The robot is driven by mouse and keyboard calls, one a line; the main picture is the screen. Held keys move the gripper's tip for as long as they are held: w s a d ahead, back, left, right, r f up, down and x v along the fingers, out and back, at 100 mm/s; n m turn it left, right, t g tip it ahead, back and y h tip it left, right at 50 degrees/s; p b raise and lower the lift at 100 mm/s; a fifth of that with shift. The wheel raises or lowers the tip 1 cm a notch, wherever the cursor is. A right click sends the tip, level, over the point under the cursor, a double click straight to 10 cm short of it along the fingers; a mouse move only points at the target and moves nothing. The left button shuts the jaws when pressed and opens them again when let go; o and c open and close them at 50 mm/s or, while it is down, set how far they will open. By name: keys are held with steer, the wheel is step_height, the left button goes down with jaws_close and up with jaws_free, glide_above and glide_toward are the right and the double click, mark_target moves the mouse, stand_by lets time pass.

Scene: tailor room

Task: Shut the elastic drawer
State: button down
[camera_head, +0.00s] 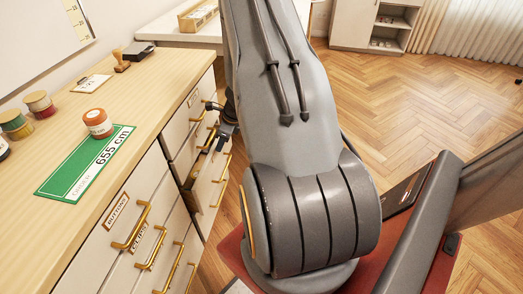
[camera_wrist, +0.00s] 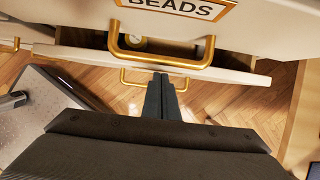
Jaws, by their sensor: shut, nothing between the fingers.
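A row of white drawers with brass handles fills the cabinet front. In the wrist view, a drawer labelled BEADS (camera_wrist: 250,28) is at the top. Beneath it, a drawer (camera_wrist: 85,58) stands partly open, with a pale round thing (camera_wrist: 135,42) inside. Its brass handle (camera_wrist: 130,81) shows partly behind my fingers. Its label is not visible, so I cannot tell whether it is the elastic drawer. My gripper (camera_wrist: 162,80) is shut and empty, its fingertips close to that open drawer's front. In the head view, my gripper (camera_head: 222,138) is beside the cabinet's far drawers; my arm hides part of the scene.
The wooden cabinet top (camera_head: 150,85) holds thread spools (camera_head: 40,104), a green card (camera_head: 85,165), a round orange-lidded jar (camera_head: 98,123) and a stamp (camera_head: 121,61). Nearer drawers are labelled BUTTONS (camera_head: 116,210) and CLIPS (camera_head: 140,238). Open parquet floor (camera_head: 420,95) lies to the right.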

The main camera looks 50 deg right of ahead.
steer(key=s+d+r, duration=0.4)
steer(key=s+r, duration=0.2)
steer(key=r, duration=0.3)
steer(key=s+d+f+t+y, duration=0.3)
steer(key=s+t, duration=0.1)
steer(key=w+a+r+x, duration=0.1)
steer(key=r+x, duration=0.1)
steer(key=x, duration=1.1)
steer(key=shift+w+h+p, duration=0.3)
steer(key=shift+p, duration=0.1)
steer(key=shift+w+r, duration=0.1)
